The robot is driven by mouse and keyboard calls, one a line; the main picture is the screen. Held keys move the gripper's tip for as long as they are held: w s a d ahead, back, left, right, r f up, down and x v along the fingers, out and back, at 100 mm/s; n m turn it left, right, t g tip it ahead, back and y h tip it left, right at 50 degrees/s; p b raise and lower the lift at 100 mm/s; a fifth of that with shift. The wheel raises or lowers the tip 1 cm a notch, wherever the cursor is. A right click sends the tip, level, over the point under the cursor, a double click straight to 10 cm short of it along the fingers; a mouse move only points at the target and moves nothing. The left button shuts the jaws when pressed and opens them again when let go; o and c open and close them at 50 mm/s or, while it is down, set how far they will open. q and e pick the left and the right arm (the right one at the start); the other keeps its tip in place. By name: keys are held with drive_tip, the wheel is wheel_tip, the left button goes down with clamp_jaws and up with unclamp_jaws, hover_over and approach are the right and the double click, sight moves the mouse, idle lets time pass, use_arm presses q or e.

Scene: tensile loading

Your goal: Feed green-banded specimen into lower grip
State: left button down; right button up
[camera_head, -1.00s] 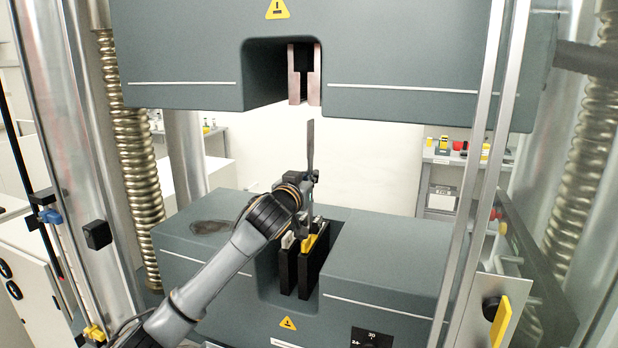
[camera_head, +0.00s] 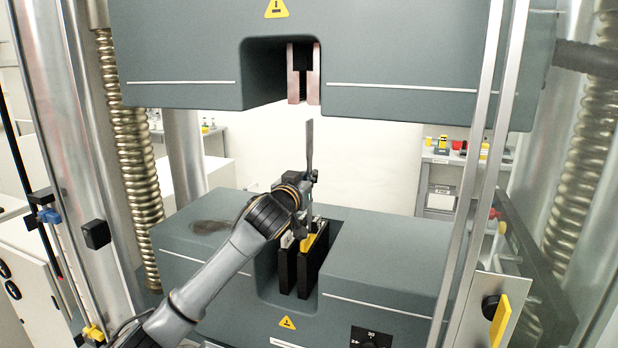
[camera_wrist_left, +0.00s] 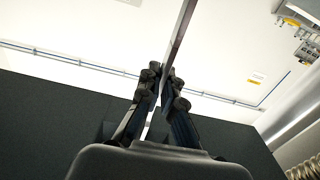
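My left gripper (camera_head: 308,180) is shut on the specimen (camera_head: 310,142), a thin grey metal strip that stands upright above the lower grip. The left wrist view shows the specimen (camera_wrist_left: 182,28) between the two fingers (camera_wrist_left: 162,88). No green band can be made out on it. The lower grip (camera_head: 311,262) has dark jaws with a yellow piece and a pale piece on top, set in a slot of the lower block. My gripper hides part of the jaw tops, so I cannot tell whether the specimen's lower end is between them. The upper grip (camera_head: 293,84) hangs above, apart from the specimen. My right gripper is not in view.
The lower block (camera_head: 385,260) and upper block (camera_head: 420,50) frame the working gap. Bright metal columns (camera_head: 480,160) and ribbed screws (camera_head: 135,165) stand at the sides. A yellow handle (camera_head: 500,320) is at lower right. The gap is clear around the specimen.

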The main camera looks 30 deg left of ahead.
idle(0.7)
use_arm(q)
drive_tip(key=c, duration=1.4)
unclamp_jaws()
drive_tip(key=shift+f, duration=0.1)
drive_tip(key=shift+c, duration=0.2)
drive_tip(key=shift+f, duration=0.2)
drive_tip(key=v, duration=1.2)
drive_tip(key=shift+r, duration=0.15)
